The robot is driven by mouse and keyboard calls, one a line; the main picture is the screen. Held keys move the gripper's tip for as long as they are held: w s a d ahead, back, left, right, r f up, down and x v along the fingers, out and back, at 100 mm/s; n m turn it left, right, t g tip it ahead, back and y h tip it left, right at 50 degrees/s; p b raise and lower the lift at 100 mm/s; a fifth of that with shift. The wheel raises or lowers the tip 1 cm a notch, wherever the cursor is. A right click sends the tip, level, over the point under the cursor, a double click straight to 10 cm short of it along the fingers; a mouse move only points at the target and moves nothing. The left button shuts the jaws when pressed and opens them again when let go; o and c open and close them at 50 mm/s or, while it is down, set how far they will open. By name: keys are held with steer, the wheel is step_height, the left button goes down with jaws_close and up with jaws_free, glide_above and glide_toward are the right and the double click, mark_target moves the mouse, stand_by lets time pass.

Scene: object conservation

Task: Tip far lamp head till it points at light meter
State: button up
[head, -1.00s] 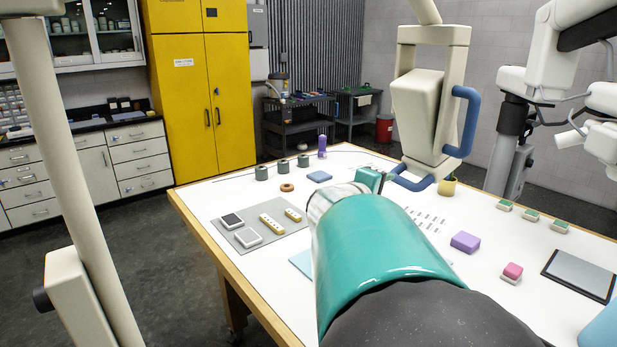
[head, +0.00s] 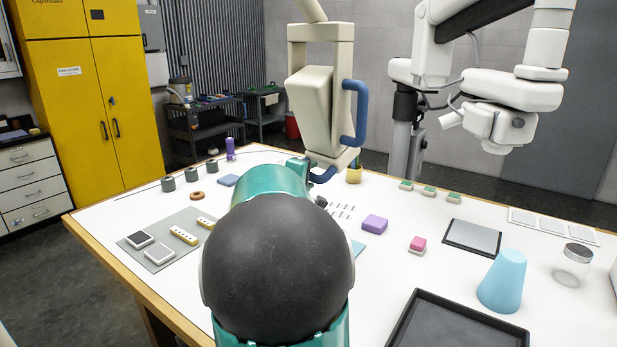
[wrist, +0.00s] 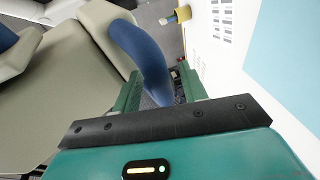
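The far lamp head (head: 312,98) is a beige box tilted in a beige yoke, with a blue side handle (head: 356,112) and a lower blue handle (head: 323,176). My gripper (head: 302,172) is low at its front, beside the lower handle, mostly hidden behind my own arm. In the wrist view my gripper (wrist: 160,92) has its two green fingers apart, with a blue handle (wrist: 142,55) reaching between them. A gap shows beside the handle; firm contact cannot be made out.
The white table (head: 120,222) holds a purple block (head: 375,223), a pink block (head: 418,242), a blue cone (head: 503,281), a glass jar (head: 573,264) and a black tray (head: 455,325). A white robot arm (head: 500,95) stands behind. Clear floor lies left of the table.

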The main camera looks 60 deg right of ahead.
jaws_close()
steer(key=shift+w+a+r, duration=0.1)
steer(key=shift+a, duration=0.05)
steer(key=w+a+r+y, duration=0.2)
steer(key=a+r, duration=0.3)
steer(key=a, duration=0.4)
steer(key=shift+w+a+m+y, duration=0.15)
steer(key=shift+w+m+y, duration=0.15)
steer(key=shift+w, duration=0.15)
steer(key=shift+r, duration=0.15)
steer(key=shift+o, duration=0.4)
jaws_free()
